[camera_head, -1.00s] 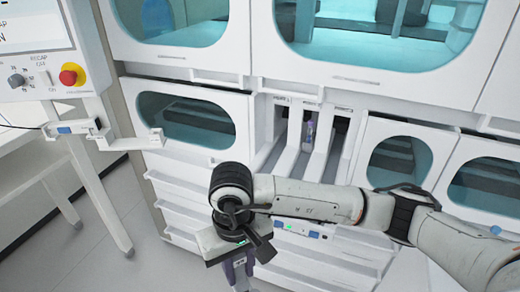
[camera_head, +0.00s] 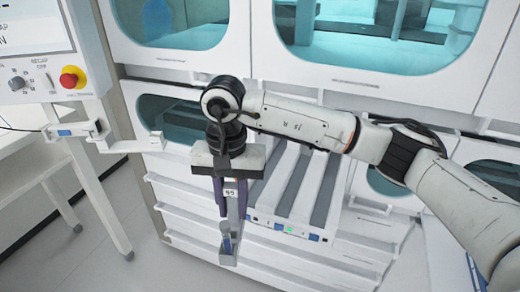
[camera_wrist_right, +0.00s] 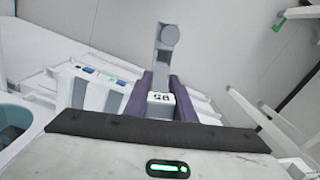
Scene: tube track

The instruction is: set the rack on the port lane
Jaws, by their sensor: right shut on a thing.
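My right gripper (camera_head: 229,200) points down, shut on a narrow grey rack (camera_head: 228,250) between its purple fingers. The rack carries a small white numbered label and shows some blue near its lower end. It hangs in the air at the left of the sloping lanes (camera_head: 295,190), apart from them as far as I can tell. In the right wrist view, the rack (camera_wrist_right: 166,52) stands out between the purple fingers (camera_wrist_right: 160,90). Which lane is the port lane cannot be read, as my right arm covers the openings above. My left gripper is not in view.
The lanes end in a front edge with blue tabs and a green light (camera_head: 289,230). White ledges (camera_head: 190,215) lie below and left. A control panel with a red button (camera_head: 72,77) and a side bracket (camera_head: 135,145) stand at the left. Open floor lies lower left.

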